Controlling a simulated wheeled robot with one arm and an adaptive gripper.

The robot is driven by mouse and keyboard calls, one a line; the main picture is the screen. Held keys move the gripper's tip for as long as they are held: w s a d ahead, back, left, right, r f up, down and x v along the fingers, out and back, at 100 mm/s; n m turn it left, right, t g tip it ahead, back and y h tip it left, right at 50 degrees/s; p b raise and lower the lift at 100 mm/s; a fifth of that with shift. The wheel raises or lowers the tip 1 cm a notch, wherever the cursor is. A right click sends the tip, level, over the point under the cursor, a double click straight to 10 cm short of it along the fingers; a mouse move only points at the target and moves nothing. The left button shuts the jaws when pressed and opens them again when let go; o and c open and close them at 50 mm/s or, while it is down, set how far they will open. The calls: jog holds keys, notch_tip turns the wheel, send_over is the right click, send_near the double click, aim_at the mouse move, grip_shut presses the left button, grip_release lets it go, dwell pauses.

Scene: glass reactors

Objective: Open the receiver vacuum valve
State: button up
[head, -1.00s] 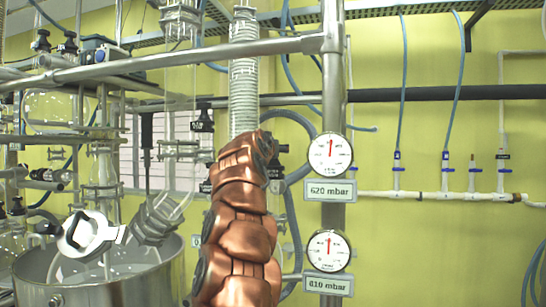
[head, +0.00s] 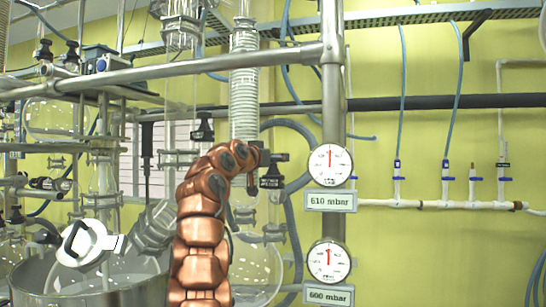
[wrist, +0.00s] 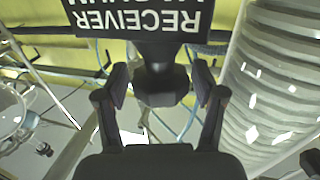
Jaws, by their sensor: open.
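The receiver vacuum valve shows in the wrist view as a black knob (wrist: 163,93) below a black tag (wrist: 140,20) with upside-down white lettering reading RECEIVER and a partly cut-off second word. My gripper (wrist: 161,84) is open, with one finger on each side of the knob. I cannot tell whether either finger touches it. In the head view my gripper (head: 266,158) is small and dark at the end of my copper arm, beside the dark valve tag (head: 271,181). The valve body there is mostly hidden.
A ribbed glass column (head: 243,85) stands just behind my arm and fills the right of the wrist view. A round glass flask (head: 257,272) is below. A steel post (head: 333,90) carries gauges reading 610 mbar (head: 329,165) and 600 mbar (head: 328,261). A steel rail (head: 200,53) crosses above.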

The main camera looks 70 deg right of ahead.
jog(key=shift+w+r+m+g+p, duration=0.15)
jog(key=shift+m+g+p, duration=0.45)
jog(key=shift+p, duration=0.5)
jog(key=shift+g+p, duration=0.3)
jog(key=shift+r+m+g+y+p, duration=0.1)
jog(key=shift+m+g+y+p, duration=0.4)
jog(key=shift+p, duration=0.65)
jog(key=shift+g+p, duration=0.4)
jog(key=shift+p, duration=0.35)
jog(key=shift+f+m+g, duration=0.2)
jog(key=shift+m+g, duration=0.1)
jog(key=shift+f, duration=0.1)
jog(key=shift+c, duration=0.3)
jog(key=c, duration=0.9)
jog(key=shift+a, duration=0.1)
